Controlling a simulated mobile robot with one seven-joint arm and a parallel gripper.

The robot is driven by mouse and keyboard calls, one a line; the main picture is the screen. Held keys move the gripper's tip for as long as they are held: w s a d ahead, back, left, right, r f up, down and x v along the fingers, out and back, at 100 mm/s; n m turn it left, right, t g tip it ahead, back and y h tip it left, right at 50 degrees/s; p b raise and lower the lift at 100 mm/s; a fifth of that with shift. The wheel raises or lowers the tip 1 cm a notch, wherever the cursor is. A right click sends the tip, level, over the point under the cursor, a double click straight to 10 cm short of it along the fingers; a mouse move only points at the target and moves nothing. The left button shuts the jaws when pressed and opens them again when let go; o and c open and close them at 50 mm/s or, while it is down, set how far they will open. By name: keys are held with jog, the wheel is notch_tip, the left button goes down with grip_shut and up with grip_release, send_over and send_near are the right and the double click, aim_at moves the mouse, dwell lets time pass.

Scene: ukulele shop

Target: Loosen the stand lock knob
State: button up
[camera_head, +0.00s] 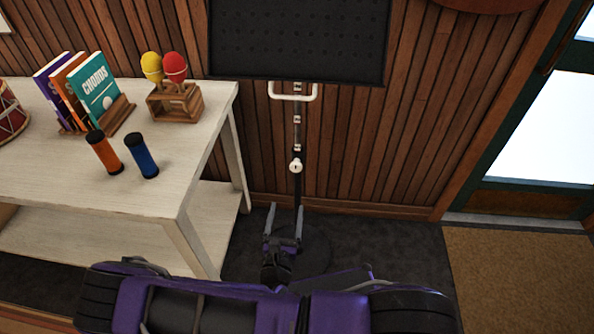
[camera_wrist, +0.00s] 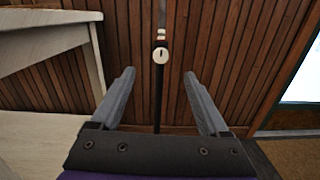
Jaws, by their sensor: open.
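The stand (camera_head: 297,185) is a thin dark pole on a round dark base, with a black perforated panel (camera_head: 300,40) at its top and a white handle (camera_head: 293,97) just below the panel. The lock knob (camera_head: 296,166) is a small round white knob on the pole. In the wrist view the knob (camera_wrist: 160,55) shows ahead, between and beyond the fingertips. My gripper (camera_head: 284,211) is open and empty, low in front of the pole and below the knob. It also shows in the wrist view (camera_wrist: 158,75), its two grey fingers apart and not touching the knob.
A pale wooden table (camera_head: 190,190) stands close on the left, with books (camera_head: 85,90), maracas in a wooden holder (camera_head: 173,105) and two shakers (camera_head: 140,157). A wood-slat wall (camera_head: 400,130) is behind the stand. Dark floor and a brown mat (camera_head: 520,280) lie to the right.

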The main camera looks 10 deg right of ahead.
jog(key=f, duration=0.2)
jog(key=b, duration=0.2)
send_near(296, 168)
jog(key=shift+n, duration=0.3)
jog(key=x, duration=0.8)
jog(key=shift+w, duration=0.25)
jog(key=shift+p, duration=0.3)
grip_shut()
